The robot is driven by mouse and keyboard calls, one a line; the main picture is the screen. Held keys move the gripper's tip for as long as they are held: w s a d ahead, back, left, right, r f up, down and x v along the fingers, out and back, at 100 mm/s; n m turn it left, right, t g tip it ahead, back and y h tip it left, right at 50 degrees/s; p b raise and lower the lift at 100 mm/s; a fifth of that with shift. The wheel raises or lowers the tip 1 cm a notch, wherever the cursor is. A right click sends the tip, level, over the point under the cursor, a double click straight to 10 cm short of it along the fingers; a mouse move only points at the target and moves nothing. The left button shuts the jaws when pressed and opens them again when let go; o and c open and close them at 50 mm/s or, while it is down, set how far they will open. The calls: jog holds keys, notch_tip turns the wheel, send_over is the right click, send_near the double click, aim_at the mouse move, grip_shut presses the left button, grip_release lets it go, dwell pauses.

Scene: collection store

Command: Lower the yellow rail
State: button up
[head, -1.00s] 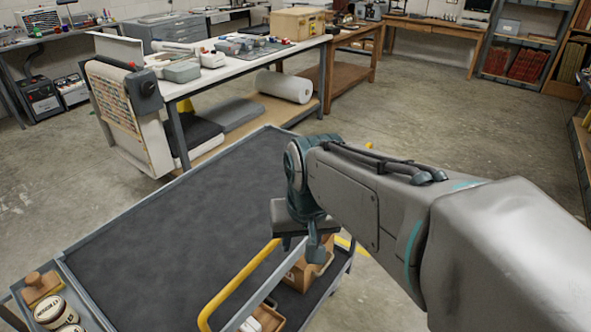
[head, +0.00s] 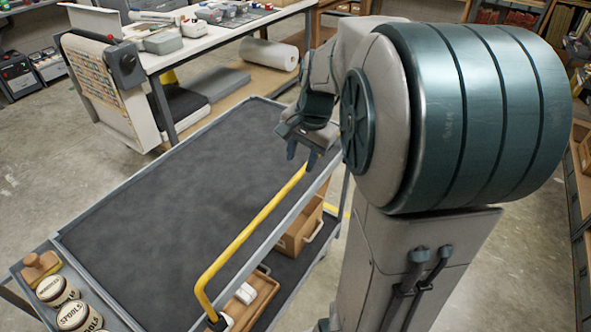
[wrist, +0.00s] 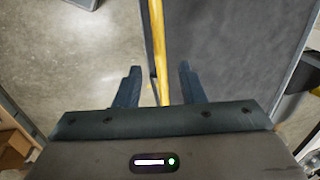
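The yellow rail (head: 243,236) stands raised along the right-hand long edge of a grey cart (head: 180,190) with a dark top. Its near end bends down to the cart's edge; its far end is hidden behind my gripper (head: 303,158). My gripper is over the far part of the rail, pointing down, and is open. In the wrist view, the rail (wrist: 156,35) runs between the two spread fingers of my gripper (wrist: 160,84), with a gap on each side. I cannot tell whether the fingertips reach down past the rail.
The cart's top is bare. Labelled tins (head: 75,316) and a wooden-handled tool (head: 38,267) sit in a tray at its near end. A cardboard box (head: 298,232) is on the lower shelf. A white workbench (head: 190,48) stands behind the cart.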

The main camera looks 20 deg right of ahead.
aim_at(296, 178)
jog(key=f, duration=0.3)
jog(key=w+f, duration=0.1)
jog(key=f, duration=0.1)
jog(key=shift+a+f, duration=0.3)
grip_shut()
